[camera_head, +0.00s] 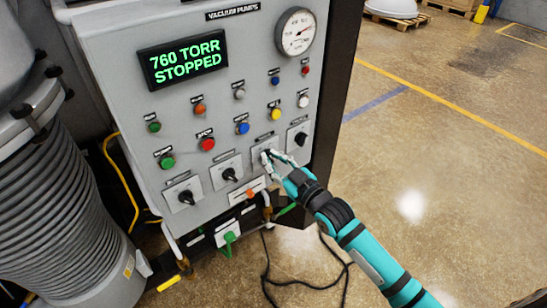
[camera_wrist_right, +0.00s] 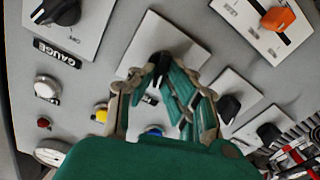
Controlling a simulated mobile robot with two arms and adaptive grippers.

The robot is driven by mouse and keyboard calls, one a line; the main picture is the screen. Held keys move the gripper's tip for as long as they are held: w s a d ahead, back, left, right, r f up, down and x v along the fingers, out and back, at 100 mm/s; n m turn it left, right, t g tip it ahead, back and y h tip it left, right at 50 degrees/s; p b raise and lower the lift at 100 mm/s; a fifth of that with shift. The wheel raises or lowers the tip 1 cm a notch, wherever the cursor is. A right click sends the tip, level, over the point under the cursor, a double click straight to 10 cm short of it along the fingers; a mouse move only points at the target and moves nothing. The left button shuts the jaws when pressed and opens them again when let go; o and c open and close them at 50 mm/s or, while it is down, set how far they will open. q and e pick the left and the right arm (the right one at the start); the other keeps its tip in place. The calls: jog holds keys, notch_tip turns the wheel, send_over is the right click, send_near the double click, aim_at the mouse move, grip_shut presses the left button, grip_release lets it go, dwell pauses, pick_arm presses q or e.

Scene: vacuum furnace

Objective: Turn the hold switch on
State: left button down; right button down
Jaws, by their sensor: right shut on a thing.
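A grey control panel (camera_head: 215,110) carries a row of black rotary switches on light square plates. My right gripper (camera_head: 273,161) is at the third switch from the left. In the right wrist view, the right gripper (camera_wrist_right: 160,88) has its fingers closed around this switch's black knob (camera_wrist_right: 156,66), in front of its plate (camera_wrist_right: 180,42). The fingers hide part of the knob, so its angle is hard to tell. I cannot read this switch's label. The left gripper is not in view.
Beside it are the gauge switch (camera_wrist_right: 62,12), two other black knobs (camera_head: 229,174) (camera_head: 186,197) and an orange switch (camera_wrist_right: 278,18) below. Coloured buttons, a dial (camera_head: 296,32) and a display (camera_head: 183,60) reading "760 TORR STOPPED" are above. Open floor lies right.

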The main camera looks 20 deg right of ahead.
jog(key=shift+w+d+m+p, duration=0.1)
jog(key=shift+m+p, duration=0.5)
jog(key=shift+m, duration=1.7)
jog(key=shift+d+m+p, duration=0.1)
jog(key=shift+m+p, duration=0.45)
jog(key=shift+m, duration=1.75)
jog(key=c, duration=1.4)
grip_release()
